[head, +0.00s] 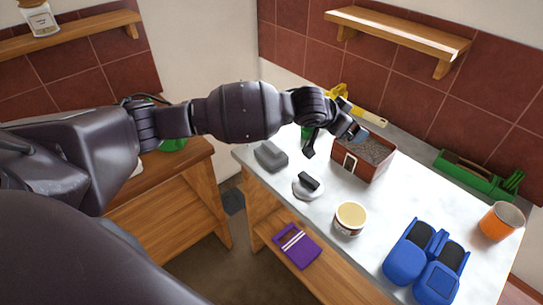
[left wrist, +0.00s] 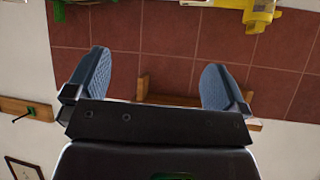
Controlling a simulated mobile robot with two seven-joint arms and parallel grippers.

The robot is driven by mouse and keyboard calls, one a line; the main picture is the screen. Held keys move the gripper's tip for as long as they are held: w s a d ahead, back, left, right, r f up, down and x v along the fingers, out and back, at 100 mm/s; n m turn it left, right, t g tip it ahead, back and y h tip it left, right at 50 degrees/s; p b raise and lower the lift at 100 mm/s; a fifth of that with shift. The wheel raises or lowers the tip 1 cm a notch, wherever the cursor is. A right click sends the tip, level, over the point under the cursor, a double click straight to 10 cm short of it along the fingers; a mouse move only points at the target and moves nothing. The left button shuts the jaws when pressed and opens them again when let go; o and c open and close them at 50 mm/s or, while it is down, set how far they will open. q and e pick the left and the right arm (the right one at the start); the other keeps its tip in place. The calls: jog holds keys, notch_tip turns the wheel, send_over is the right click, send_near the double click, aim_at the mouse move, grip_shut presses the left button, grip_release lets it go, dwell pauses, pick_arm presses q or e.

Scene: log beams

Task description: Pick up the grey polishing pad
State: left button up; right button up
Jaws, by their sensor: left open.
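A grey, block-shaped pad (head: 270,156) lies on the white tabletop (head: 335,195) near its left corner. A round white pad with a black handle (head: 308,186) lies just in front of it; I cannot tell for certain which is the polishing pad, but the block is the grey one. My left gripper (head: 334,141) is above the table, right of the grey pad and apart from it. In the left wrist view its two blue-grey fingers (left wrist: 158,84) are spread with nothing between them. The right gripper is not in view.
A brick-red box with grey contents (head: 378,165) stands beneath and right of the gripper. A cream-topped tub (head: 350,218), blue paired objects (head: 425,262), an orange cup (head: 501,221) and a green tray (head: 470,175) stand further right. A purple item (head: 297,246) lies on the lower shelf.

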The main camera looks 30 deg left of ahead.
pick_arm(q)
jog(key=w+a+n+g+y, duration=0.1)
jog(key=w+a+n+y, duration=0.1)
jog(key=a+n+y, duration=0.3)
jog(key=n+g+y, duration=0.2)
jog(key=n+g, duration=0.5)
jog(key=n, duration=0.6)
send_near(271, 147)
jog(key=shift+w+d+f, duration=0.15)
jog(key=shift+w+f, duration=0.45)
jog(key=shift+s+n+g, duration=0.35)
jog(key=shift+n+g, duration=0.05)
jog(key=shift+s+n, duration=0.15)
jog(key=shift+n, duration=0.45)
jog(key=f, duration=0.1)
jog(key=f+b, duration=0.1)
jog(key=f, duration=0.1)
jog(key=a+f, duration=0.1)
jog(key=f, duration=0.2)
jog(key=w+f+b, duration=0.1)
jog(key=f, duration=0.1)
jog(key=a+f+b, duration=0.1)
jog(key=shift+w+f, duration=0.25)
jog(key=shift+f, duration=0.6)
jog(key=shift+c, duration=0.2)
